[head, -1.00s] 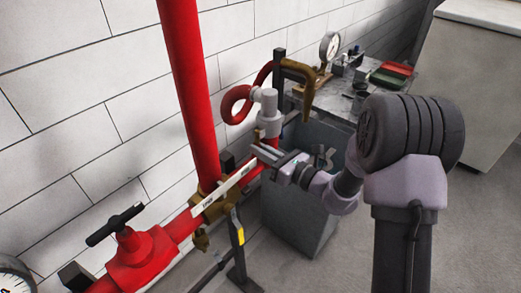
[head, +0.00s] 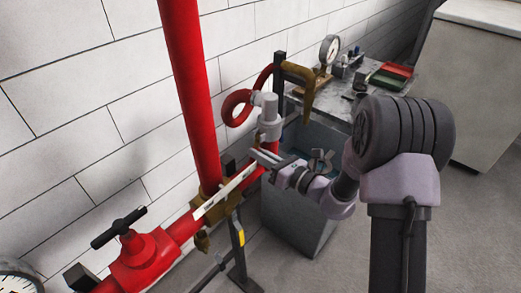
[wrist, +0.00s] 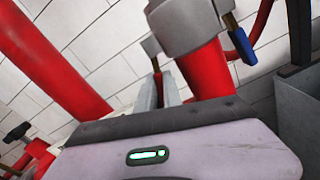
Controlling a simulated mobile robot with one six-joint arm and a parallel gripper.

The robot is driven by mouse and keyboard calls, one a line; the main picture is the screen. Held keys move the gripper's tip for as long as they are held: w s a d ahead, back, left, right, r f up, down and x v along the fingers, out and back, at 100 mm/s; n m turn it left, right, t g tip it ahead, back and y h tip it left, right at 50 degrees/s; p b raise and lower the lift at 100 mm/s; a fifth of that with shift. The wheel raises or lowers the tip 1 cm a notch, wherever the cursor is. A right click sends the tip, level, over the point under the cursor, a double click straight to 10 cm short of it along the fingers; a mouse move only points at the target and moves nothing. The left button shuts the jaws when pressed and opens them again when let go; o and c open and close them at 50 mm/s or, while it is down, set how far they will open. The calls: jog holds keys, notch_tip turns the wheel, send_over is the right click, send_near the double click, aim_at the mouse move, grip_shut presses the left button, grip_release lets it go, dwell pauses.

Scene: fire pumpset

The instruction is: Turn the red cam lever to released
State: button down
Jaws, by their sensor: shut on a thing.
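My gripper (head: 264,157) is at the left side of the coupling's lower end, in front of the red pipe. In the wrist view, the two grey fingers (wrist: 159,92) stand close together beside the red pipe (wrist: 206,70). A thin red and brass piece, which looks like the red cam lever (wrist: 157,66), hangs from the coupling's left lug and enters between the fingers. Most of it is hidden by them. A blue-ended lever (wrist: 242,46) hangs at the right.
A tall red pipe (head: 188,90) rises left of my gripper. A red valve with a black handle (head: 140,258) is at lower left. A white label strip (head: 224,191) lies along the pipe. A grey bin (head: 296,225) stands below my arm. A bench (head: 338,97) is behind.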

jog(key=shift+s+a+r+m+p, duration=0.4)
jog(key=shift+r+m+p, duration=0.4)
jog(key=shift+m+p, duration=1.65)
jog(key=shift+s+a+r+m+p, duration=0.45)
jog(key=shift+r+m+p, duration=0.35)
jog(key=shift+m+p, duration=1.65)
jog(key=shift+s+a+r+m+p, duration=0.25)
jog(key=shift+s+r+m+p, duration=0.4)
jog(key=shift+m+p, duration=1.8)
jog(key=shift+w+r+p, duration=0.15)
jog(key=shift+r+p, duration=0.05)
jog(key=shift+p, duration=0.15)
jog(key=c, duration=1.8)
grip_release()
jog(key=shift+o, duration=0.2)
